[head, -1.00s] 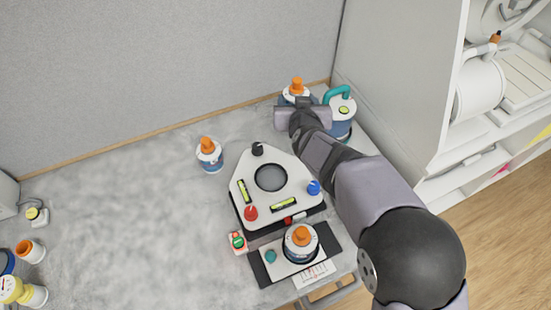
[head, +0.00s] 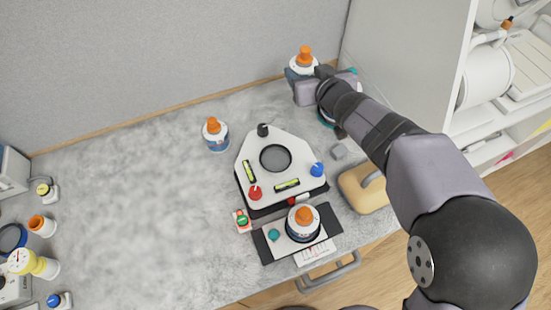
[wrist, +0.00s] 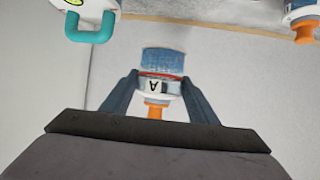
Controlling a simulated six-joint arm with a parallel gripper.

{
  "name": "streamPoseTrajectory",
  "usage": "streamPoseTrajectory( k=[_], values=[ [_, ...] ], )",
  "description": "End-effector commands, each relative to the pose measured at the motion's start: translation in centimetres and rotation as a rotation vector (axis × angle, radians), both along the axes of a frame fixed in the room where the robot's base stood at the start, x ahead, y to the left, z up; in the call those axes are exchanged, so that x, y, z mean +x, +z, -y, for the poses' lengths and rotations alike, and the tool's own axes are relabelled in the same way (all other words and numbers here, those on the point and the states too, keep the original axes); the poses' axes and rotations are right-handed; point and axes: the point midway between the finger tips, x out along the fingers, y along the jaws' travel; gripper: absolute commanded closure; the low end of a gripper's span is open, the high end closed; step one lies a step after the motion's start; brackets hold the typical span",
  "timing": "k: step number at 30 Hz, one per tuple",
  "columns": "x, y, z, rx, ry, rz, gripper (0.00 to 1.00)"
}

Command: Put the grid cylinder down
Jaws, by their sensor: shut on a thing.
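The cylinder (head: 301,65) in my gripper has a white upper part and an orange knob, at the back right of the table. In the wrist view it (wrist: 161,64) shows a blue patterned end, a red line and a black "A" on white. I take it for the grid cylinder. My gripper (head: 303,78) is shut on it, one finger on each side; the wrist view shows both fingers (wrist: 160,88). The cylinder appears to be held above the table; the exact gap cannot be told.
A teal-handled container (wrist: 91,25) is mostly hidden behind my arm in the head view. A similar orange-knobbed cylinder (head: 216,138) stands to the left. A white triangular plate (head: 290,165), another orange-knobbed cylinder (head: 304,226) and a tan block (head: 358,192) lie nearer. The left-middle table (head: 140,210) is clear.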

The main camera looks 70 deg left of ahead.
Motion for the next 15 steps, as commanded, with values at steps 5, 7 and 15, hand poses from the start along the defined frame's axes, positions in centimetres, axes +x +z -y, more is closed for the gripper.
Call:
streamPoseTrajectory(
  k=[5,7,15],
  values=[
    [-1.1,0.8,0.7,0.003,0.076,0.000,0.77],
    [-1.7,1.0,1.2,0.003,0.113,0.000,0.77],
    [-6.1,0.6,5.0,-0.001,0.353,-0.003,0.77]
  ],
)
